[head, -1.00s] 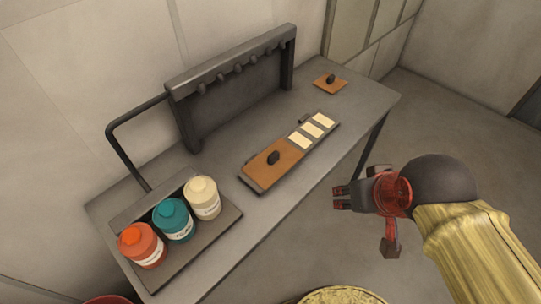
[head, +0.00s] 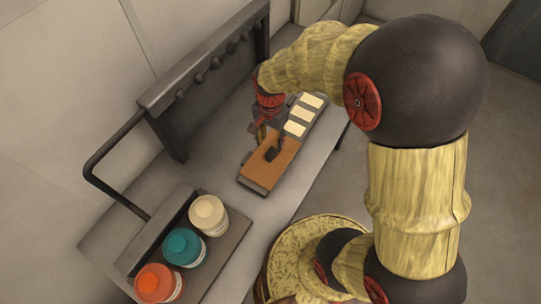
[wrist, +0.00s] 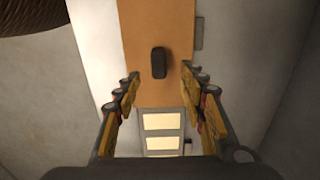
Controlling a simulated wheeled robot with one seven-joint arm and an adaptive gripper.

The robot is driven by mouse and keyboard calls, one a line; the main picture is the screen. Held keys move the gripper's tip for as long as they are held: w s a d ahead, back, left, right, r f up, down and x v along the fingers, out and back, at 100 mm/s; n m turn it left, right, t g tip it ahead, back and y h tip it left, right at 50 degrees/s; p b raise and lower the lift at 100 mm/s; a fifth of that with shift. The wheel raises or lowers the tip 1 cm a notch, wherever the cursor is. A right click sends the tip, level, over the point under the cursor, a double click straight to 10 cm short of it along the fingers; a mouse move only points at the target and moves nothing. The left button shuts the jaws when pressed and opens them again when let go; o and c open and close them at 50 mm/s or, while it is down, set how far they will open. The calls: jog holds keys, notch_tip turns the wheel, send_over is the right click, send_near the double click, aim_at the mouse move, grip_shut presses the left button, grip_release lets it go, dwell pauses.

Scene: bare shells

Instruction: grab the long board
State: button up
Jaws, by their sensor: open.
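The long board (head: 262,172) is an orange-brown plank with a dark upright knob (head: 271,154). It lies on a narrow dark tray on the bench, at the end nearer the bottles. In the head view my gripper (head: 264,132) hangs over the board beside the knob; the gap to the knob is hard to judge. My arm partly hides the tray.
Cream tiles (head: 304,113) fill the tray's other end. A dark rack with pegs (head: 205,75) stands along the wall side. Orange, teal and cream bottles (head: 183,247) stand in a holder at the front left. The bench (head: 235,185) is clear between holder and tray.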

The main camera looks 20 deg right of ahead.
aim_at(271, 152)
notch_tip(271, 152, down, 7)
jog(key=shift+s+f+b, duration=0.1)
jog(key=shift+b, duration=0.65)
jog(key=shift+c, duration=0.4)
grip_shut()
